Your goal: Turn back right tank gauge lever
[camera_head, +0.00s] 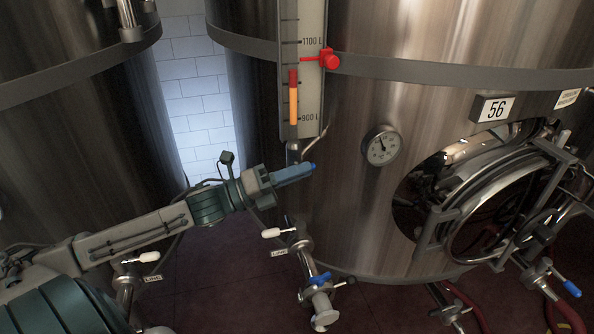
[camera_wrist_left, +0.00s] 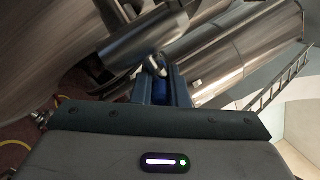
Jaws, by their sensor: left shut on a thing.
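The right tank's level gauge (camera_head: 301,85) is a tall scale marked 1100 L and 900 L, with an orange-red column and a red pointer clamp (camera_head: 329,61) on it. A metal fitting (camera_head: 293,152) hangs under the gauge's lower end. Most of the lever is hidden by the fingers. My right gripper is out of view.
Below my gripper are a white-handled valve (camera_head: 272,233) and a blue-handled valve (camera_head: 320,279). Another tank (camera_head: 90,130) stands left.

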